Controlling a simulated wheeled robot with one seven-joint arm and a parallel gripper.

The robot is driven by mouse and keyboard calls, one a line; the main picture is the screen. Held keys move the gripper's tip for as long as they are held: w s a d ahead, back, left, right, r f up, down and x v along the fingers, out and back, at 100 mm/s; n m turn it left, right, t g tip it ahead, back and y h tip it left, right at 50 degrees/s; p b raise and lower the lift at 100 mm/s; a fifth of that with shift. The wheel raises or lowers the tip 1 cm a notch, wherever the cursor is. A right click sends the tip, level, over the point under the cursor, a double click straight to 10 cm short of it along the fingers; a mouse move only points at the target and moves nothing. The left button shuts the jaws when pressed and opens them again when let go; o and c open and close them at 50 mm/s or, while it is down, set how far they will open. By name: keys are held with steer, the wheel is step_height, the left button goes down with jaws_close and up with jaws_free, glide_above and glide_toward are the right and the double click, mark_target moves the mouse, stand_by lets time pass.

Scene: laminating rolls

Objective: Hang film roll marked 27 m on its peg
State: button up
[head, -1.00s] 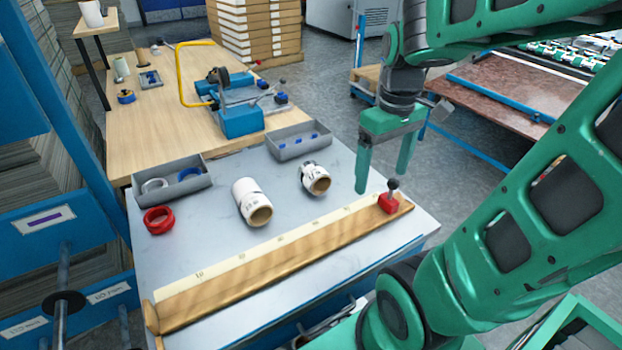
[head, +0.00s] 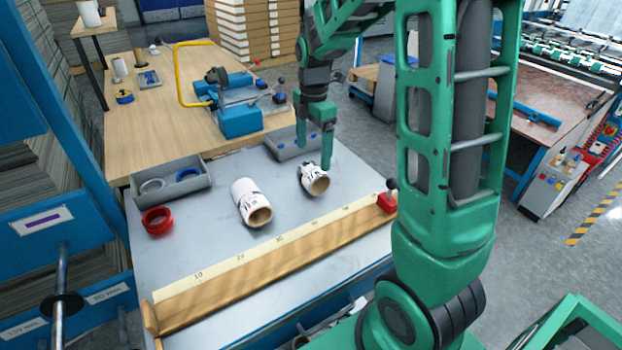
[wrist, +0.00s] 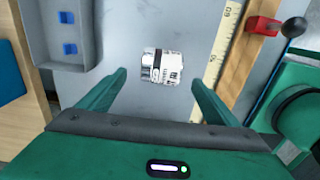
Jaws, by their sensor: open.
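Two white film rolls with brown cores lie on the grey table: a larger one (head: 246,197) and a smaller one (head: 313,180) to its right. Their printed marks are too small to read, so I cannot tell which is 27 m. My gripper (head: 316,160) is open and empty, just behind and above the smaller roll. In the wrist view this roll (wrist: 162,66) lies ahead of and between the spread fingertips (wrist: 159,76), not gripped. A metal peg (head: 61,265) with a dark disc sticks out from the blue rack at the left, by labels partly readable.
A wooden bar with a scale (head: 270,262) and red stop (head: 386,203) runs along the table front. Grey bins stand at the back (head: 285,150) and left (head: 205,182). A red tape ring (head: 158,221) lies near the left bin. Clear table surrounds the rolls.

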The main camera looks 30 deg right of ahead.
mark_target(313, 168)
steer(key=shift+s+f, duration=0.1)
steer(key=shift+f, duration=3.45)
steer(key=c, duration=1.2)
